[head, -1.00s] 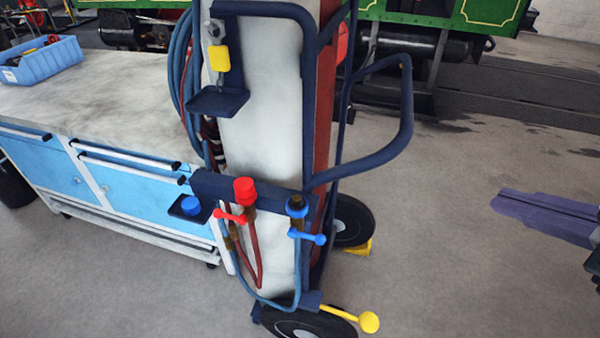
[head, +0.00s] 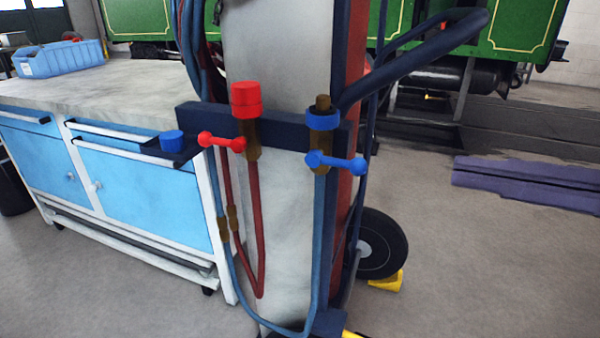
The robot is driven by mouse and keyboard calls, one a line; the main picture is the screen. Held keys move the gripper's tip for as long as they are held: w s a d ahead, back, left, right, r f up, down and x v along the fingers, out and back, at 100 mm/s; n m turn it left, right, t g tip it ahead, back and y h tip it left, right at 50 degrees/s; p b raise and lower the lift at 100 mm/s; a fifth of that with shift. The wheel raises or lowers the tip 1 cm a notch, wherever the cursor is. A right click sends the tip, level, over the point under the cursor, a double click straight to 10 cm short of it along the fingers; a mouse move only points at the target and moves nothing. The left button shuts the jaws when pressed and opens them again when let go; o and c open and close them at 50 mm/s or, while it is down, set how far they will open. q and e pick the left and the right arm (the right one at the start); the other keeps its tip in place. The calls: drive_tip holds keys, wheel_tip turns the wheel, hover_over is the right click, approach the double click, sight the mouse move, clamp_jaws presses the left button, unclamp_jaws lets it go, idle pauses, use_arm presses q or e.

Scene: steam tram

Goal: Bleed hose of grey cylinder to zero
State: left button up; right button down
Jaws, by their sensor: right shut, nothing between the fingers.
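The pale grey cylinder (head: 275,207) stands upright on a dark blue trolley. On its crossbar (head: 281,133) sit two brass-brown fittings. The left one has a red cap (head: 246,98), a red lever (head: 221,142) pointing left and a red hose (head: 257,222). The right one has a blue collar (head: 323,121), a bare brown top, a blue lever (head: 336,162) pointing right and a blue hose (head: 316,255). A blue cap (head: 172,141) sits on a small shelf at left. My right gripper (head: 459,170) is shut and empty, right of the levers and apart from them. No gauge shows. My left gripper is not seen.
A red cylinder (head: 351,130) stands behind the grey one. The trolley handle (head: 420,50) juts right above my right gripper. A wheel (head: 380,246) and yellow chock (head: 386,281) are low right. A workbench (head: 150,80) with a blue bin (head: 62,58) is at left.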

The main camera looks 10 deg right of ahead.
sight(338, 163)
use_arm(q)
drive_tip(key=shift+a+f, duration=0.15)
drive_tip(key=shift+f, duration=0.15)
use_arm(e)
drive_tip(key=shift+a+f, duration=0.15)
drive_tip(key=shift+f, duration=0.05)
use_arm(q)
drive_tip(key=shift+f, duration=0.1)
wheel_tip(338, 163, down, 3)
drive_tip(key=b, duration=0.3)
use_arm(e)
drive_tip(key=w+a+f, duration=0.3)
drive_tip(key=w+a, duration=0.2)
drive_tip(key=w, duration=0.4)
drive_tip(key=shift+w+f, duration=0.35)
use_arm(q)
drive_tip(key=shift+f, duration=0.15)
